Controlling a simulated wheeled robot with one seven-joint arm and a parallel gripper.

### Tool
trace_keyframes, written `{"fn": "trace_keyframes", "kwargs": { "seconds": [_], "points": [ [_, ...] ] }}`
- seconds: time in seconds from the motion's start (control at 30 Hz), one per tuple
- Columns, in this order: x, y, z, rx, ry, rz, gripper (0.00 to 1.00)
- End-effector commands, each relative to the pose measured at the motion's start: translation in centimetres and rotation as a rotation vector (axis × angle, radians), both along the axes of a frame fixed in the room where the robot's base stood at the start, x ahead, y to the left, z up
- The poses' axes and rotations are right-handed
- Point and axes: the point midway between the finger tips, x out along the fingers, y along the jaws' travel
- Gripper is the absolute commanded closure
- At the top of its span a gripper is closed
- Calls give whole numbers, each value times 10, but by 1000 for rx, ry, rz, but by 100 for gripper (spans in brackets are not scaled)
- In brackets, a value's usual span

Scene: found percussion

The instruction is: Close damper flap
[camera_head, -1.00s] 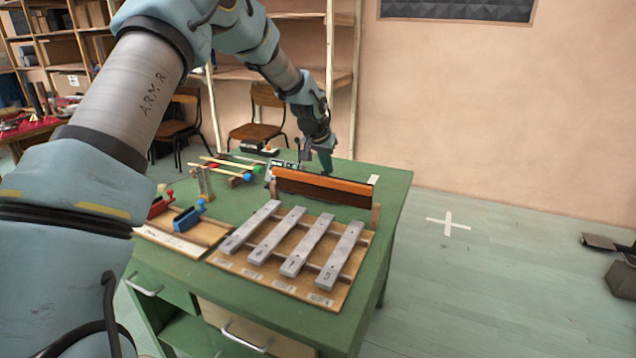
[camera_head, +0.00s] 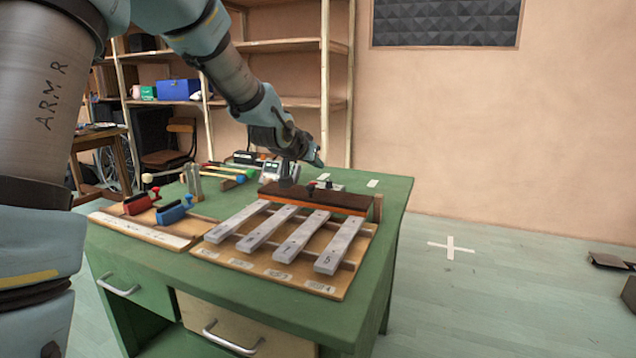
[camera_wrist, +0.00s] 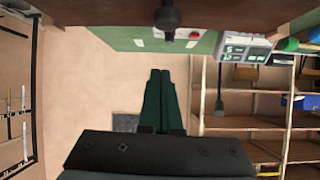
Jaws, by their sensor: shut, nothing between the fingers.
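The damper flap (camera_head: 325,199) is the dark brown board with an orange front edge, across the far ends of the metal bars (camera_head: 295,238). Its dark face is turned up and it lies nearly flat; whether it is fully down I cannot tell.
The green table (camera_head: 385,190) carries a small device with a display (camera_head: 280,170), mallets (camera_head: 225,172), and red (camera_head: 138,204) and blue (camera_head: 172,212) blocks on a board at left. Shelves (camera_head: 275,60) stand behind. The floor right of the table is mostly clear.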

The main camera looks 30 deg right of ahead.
Motion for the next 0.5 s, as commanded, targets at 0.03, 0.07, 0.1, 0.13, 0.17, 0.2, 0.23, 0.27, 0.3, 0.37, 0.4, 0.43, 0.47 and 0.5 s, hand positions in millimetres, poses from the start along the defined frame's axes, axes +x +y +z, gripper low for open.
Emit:
{"fn": "trace_keyframes", "kwargs": {
  "seconds": [0.03,0.07,0.1,0.13,0.17,0.2,0.23,0.27,0.3,0.37,0.4,0.43,0.47,0.5],
  "points": [
    [-2,4,-15,-40,-33,2,100],
    [-2,5,-16,-66,-54,1,100],
    [-4,6,-17,-100,-82,2,100],
    [-5,7,-17,-126,-101,1,100],
    [-6,8,-18,-152,-122,1,100],
    [-7,9,-18,-186,-149,1,100],
    [-7,10,-18,-201,-161,1,100],
    [-8,11,-18,-212,-172,1,100],
    [-9,13,-18,-228,-185,2,100],
    [-10,14,-19,-255,-205,1,100],
    [-11,16,-20,-272,-218,1,100],
    [-12,17,-21,-285,-228,1,100],
    [-13,18,-21,-298,-239,1,100],
    [-15,19,-22,-315,-251,1,100]
  ]
}}
